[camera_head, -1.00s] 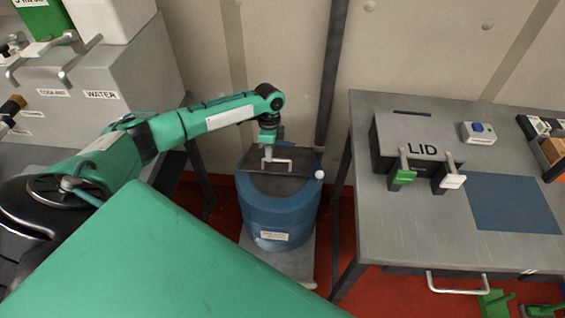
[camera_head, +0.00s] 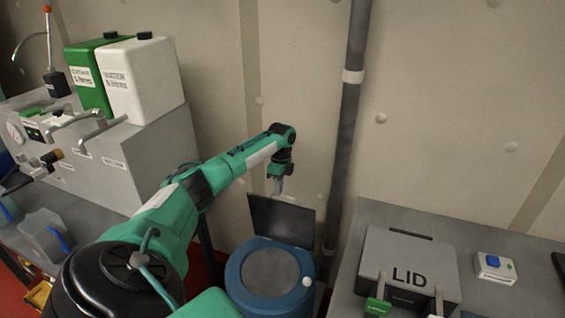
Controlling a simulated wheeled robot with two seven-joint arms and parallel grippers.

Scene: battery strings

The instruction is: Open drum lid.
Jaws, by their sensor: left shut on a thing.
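The blue drum (camera_head: 236,283) stands on the floor between the two benches. Its dark square lid (camera_head: 281,222) is tilted up, close to upright, at the drum's far side. The round grey top inside the blue rim is exposed. My left gripper (camera_head: 278,192) is at the upper edge of the lid, shut on the lid's pale handle (camera_head: 287,198), which is mostly hidden behind it. A small white ball (camera_head: 306,281) shows at the drum's right rim. My right gripper is not in view.
A dark vertical pipe (camera_head: 347,130) runs up the wall just right of the lid. The right bench holds a grey box marked LID (camera_head: 410,262) and a blue-button box (camera_head: 495,267). Green (camera_head: 88,80) and white (camera_head: 142,80) canisters stand on the left machine.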

